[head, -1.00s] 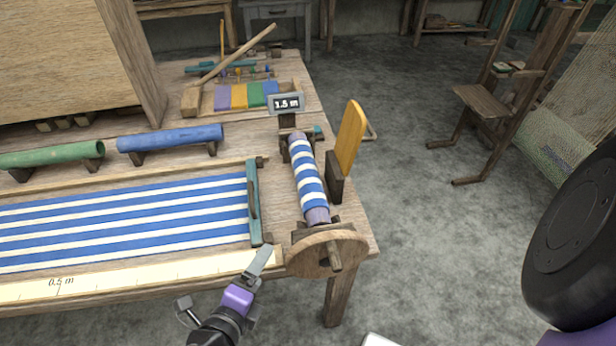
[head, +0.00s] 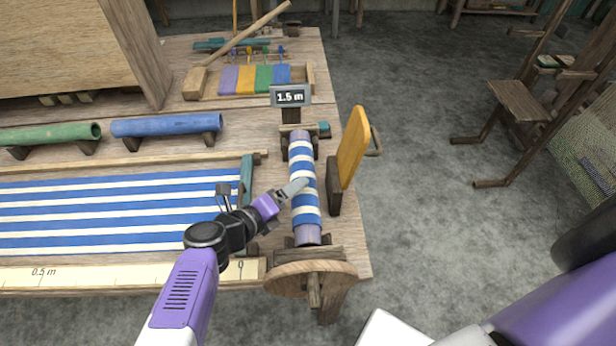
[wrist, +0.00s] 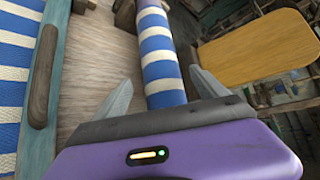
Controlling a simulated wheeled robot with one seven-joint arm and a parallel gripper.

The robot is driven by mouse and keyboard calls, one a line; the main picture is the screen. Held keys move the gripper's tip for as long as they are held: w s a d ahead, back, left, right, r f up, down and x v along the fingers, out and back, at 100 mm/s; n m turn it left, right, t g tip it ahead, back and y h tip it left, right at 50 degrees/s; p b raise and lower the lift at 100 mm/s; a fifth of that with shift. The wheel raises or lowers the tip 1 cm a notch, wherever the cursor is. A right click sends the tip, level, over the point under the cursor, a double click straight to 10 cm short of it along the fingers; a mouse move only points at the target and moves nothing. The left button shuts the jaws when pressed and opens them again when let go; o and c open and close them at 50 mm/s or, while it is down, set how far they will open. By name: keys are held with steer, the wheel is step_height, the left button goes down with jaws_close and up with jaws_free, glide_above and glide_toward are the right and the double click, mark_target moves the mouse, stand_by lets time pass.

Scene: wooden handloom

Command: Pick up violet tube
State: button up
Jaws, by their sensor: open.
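The violet tube (head: 307,235) lies in a wooden stand near the table's right end, wound with blue-and-white striped cloth (head: 304,207). Its violet ends show bare in the head view. My gripper (head: 297,186) is over the middle of the roll, reaching in from the left. In the wrist view the open fingers (wrist: 160,78) stand one on each side of the striped roll (wrist: 157,45). Nothing is held. I cannot tell whether the fingertips are above the roll or down beside it.
A wooden wheel (head: 300,277) sits at the roll's near end. A yellow paddle (head: 353,147) stands close on its right. A "1.5 m" display (head: 290,96) is behind it. Striped cloth (head: 110,220) and a teal bar (head: 246,180) lie left. Green (head: 50,134) and blue (head: 167,125) tubes rest on cradles.

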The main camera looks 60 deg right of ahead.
steer(key=p+x, duration=0.1)
steer(key=x, duration=0.4)
steer(key=shift+w+d+r+p, duration=0.1)
steer(key=shift+d+p, duration=0.15)
steer(key=shift+p, duration=0.15)
steer(key=shift+d+f, duration=0.35)
steer(key=shift+d, duration=0.05)
jaws_close()
steer(key=shift+r, duration=0.1)
step_height(320, 180, up, 20)
